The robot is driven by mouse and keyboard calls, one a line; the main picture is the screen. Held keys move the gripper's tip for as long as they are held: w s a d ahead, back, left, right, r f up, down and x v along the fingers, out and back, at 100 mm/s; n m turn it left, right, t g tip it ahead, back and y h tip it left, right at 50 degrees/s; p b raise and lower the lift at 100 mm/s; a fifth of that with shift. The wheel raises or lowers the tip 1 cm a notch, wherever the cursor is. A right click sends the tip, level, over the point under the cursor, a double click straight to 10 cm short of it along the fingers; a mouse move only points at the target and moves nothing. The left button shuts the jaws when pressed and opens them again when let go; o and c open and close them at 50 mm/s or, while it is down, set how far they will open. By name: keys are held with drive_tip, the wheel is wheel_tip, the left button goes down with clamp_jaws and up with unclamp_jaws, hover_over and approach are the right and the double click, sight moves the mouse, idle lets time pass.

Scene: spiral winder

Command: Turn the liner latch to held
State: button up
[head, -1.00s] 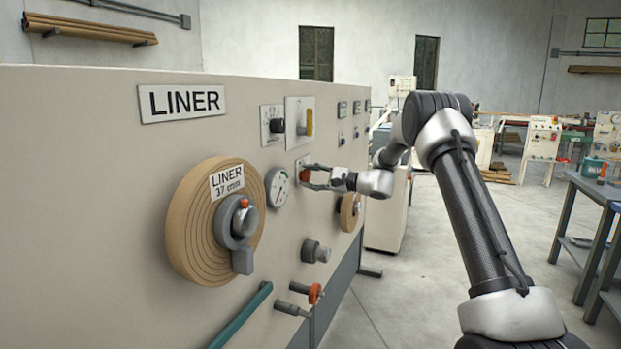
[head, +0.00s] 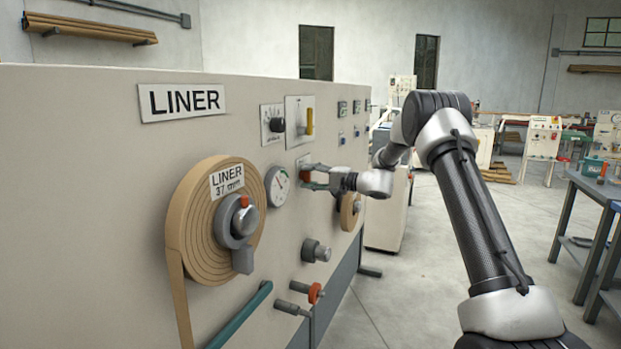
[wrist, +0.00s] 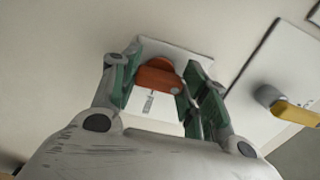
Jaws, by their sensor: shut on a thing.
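An orange-red turning handle (wrist: 157,79), which I take for the liner latch, sits on a small white plate (wrist: 175,49) on the machine's front panel. The plate's lettering is too small to read. My gripper (head: 308,177) is shut on this handle, with one green-padded finger on each side of it in the wrist view. In the head view the handle is mostly hidden by the fingers, right of the round gauge (head: 278,186). The liner roll (head: 196,233) is on the panel at left, with a strip hanging from its left side.
A yellow handle (head: 310,121) and a black knob (head: 277,125) are on plates above my gripper. A grey knob (head: 315,251) and an orange-red valve handle (head: 315,293) stick out below. A teal bar (head: 240,315) juts out at lower left. Open floor lies right of the panel.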

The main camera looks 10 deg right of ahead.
drive_tip(key=shift+f, duration=0.1)
drive_tip(key=o, duration=1)
drive_tip(key=v, duration=1.2)
